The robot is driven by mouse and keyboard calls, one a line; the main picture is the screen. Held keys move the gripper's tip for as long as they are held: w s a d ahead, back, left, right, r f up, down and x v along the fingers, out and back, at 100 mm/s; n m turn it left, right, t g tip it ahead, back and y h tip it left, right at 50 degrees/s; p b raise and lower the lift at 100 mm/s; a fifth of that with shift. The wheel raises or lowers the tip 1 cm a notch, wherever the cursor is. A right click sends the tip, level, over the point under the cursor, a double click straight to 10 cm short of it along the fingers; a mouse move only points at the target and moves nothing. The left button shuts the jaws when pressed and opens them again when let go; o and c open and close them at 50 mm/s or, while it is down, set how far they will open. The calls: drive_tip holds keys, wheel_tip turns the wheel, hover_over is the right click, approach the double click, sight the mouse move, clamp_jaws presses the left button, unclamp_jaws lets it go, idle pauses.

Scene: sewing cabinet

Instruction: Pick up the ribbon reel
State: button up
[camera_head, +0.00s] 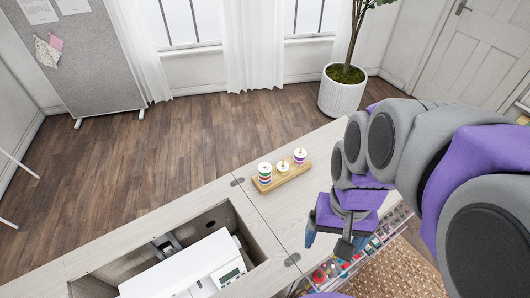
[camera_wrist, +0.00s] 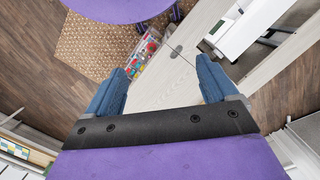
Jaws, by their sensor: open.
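A wooden board (camera_head: 279,178) with upright pegs lies on the cabinet top in the head view. It holds a taller stack of coloured reels (camera_head: 265,173) at its left end, a small whitish reel (camera_head: 283,167) in the middle and a white, red and purple reel (camera_head: 300,157) at its right end. I cannot tell which one is the ribbon reel. My gripper (camera_head: 330,240) is to the right of and nearer than the board, apart from it. In the wrist view my gripper (camera_wrist: 162,85) has its blue fingers wide apart with nothing between them. No reels show there.
A white sewing machine (camera_head: 190,268) sits in the cabinet's open well at left. A rack of colourful supplies (camera_head: 368,246) runs along the cabinet's right side. Bare cabinet top (camera_head: 262,208) lies between board and gripper. A potted plant (camera_head: 343,90) stands on the floor beyond.

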drive_tip(key=w+a+f+m+y+p, duration=0.1)
drive_tip(key=w+a+f+m, duration=0.15)
drive_tip(key=w, duration=0.85)
drive_tip(key=w+a+f+m+y, duration=0.15)
drive_tip(key=w+m, duration=0.25)
drive_tip(key=w, duration=0.8)
drive_tip(key=w+a+f+m+y+p, duration=0.1)
drive_tip(key=w+a+f+m, duration=0.15)
drive_tip(key=w, duration=0.85)
drive_tip(key=m+b, duration=0.2)
drive_tip(key=m, duration=0.2)
hover_over(266, 168)
drive_tip(key=d, duration=0.2)
drive_tip(key=shift+t, duration=0.3)
drive_tip(key=f, duration=1.9)
drive_tip(key=shift+w+f, duration=0.2)
drive_tip(key=shift+f, duration=0.2)
drive_tip(key=b+x, duration=0.1)
drive_tip(key=x, duration=0.4)
drive_tip(key=shift+f, duration=0.1)
drive_tip(key=c, duration=1.1)
